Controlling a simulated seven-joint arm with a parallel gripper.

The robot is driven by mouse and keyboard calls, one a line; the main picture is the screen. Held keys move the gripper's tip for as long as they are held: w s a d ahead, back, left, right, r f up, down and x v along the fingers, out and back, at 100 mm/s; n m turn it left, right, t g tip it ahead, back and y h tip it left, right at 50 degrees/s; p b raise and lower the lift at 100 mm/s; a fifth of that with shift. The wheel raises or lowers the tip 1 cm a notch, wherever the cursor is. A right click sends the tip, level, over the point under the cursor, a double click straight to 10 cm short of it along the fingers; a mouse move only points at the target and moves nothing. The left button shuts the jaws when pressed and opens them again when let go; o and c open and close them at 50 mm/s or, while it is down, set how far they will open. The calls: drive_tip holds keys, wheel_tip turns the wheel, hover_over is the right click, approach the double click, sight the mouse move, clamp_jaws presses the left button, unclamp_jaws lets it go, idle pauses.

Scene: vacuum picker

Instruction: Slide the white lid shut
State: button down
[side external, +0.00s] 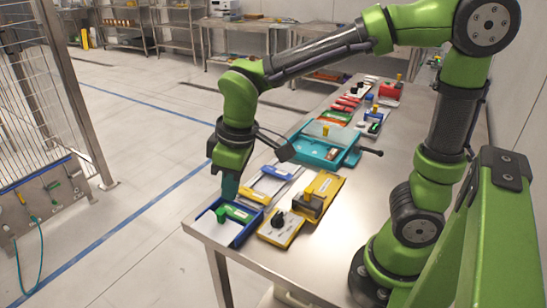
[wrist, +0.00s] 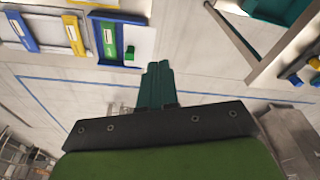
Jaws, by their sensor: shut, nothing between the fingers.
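A white panel with a green knob lies in a blue tray at the near end of the table; this white lid (side external: 203,224) also shows in the wrist view (wrist: 143,40). A labelled green strip (side external: 239,211) covers the part of the blue tray (side external: 239,238) beside it. The green knob (side external: 221,215) stands up from the lid. My gripper (side external: 230,191) points down close to the tray's far edge, shut and empty. In the wrist view its teal fingers (wrist: 157,72) are together, apart from the knob. Whether the fingertips touch the tray is unclear.
A white-and-silver slider with yellow and blue bars (side external: 273,178) lies just behind the tray. Yellow boxes (side external: 323,187) stand to its right. A teal box (side external: 311,153) with a pale lid and dark handle sits further back.

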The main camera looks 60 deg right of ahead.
drive_tip(key=w+a+f+n+g+h, duration=0.2)
drive_tip(key=w+a+f+n+h, duration=0.2)
drive_tip(key=w+a+f+n, duration=0.45)
drive_tip(key=n+h, duration=0.1)
drive_tip(key=n, duration=0.4)
hover_over(221, 224)
drive_tip(key=a, duration=0.3)
wheel_tip(221, 224, down, 5)
drive_tip(key=shift+d, duration=0.35)
drive_tip(key=d, duration=0.8)
drive_tip(key=shift+d, duration=0.1)
